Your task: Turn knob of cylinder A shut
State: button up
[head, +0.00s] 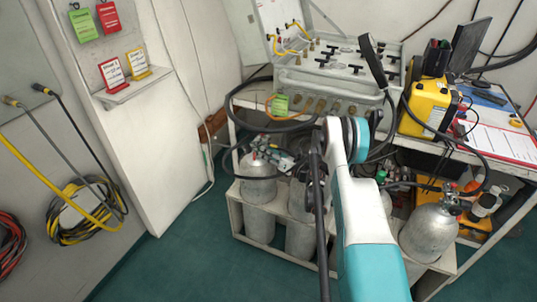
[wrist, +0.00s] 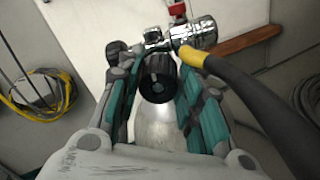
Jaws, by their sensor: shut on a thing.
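In the wrist view, my gripper (wrist: 160,64) has its two teal-and-grey fingers on either side of a black round knob (wrist: 158,82), closed on it. The knob sits on the chrome valve (wrist: 196,36) of a grey cylinder (wrist: 154,128) beneath it. In the head view, my gripper (head: 281,161) is at the top of the leftmost grey cylinder (head: 258,188) in the rack, and the knob cannot be made out there. I see no readable letter on this cylinder.
A black hose with a yellow collar (wrist: 190,56) leaves the valve close to the right finger. Other cylinders (head: 430,232) stand in the white rack (head: 237,218). The air panel (head: 335,85) is above on the bench. Green floor (head: 190,255) is clear at the left.

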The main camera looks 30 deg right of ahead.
jog(key=m, duration=0.4)
jog(key=shift+f+m, duration=0.15)
jog(key=shift+m, duration=0.15)
jog(key=m, duration=0.4)
jog(key=shift+m, duration=0.4)
jog(key=o, duration=1.1)
jog(key=shift+c, duration=0.2)
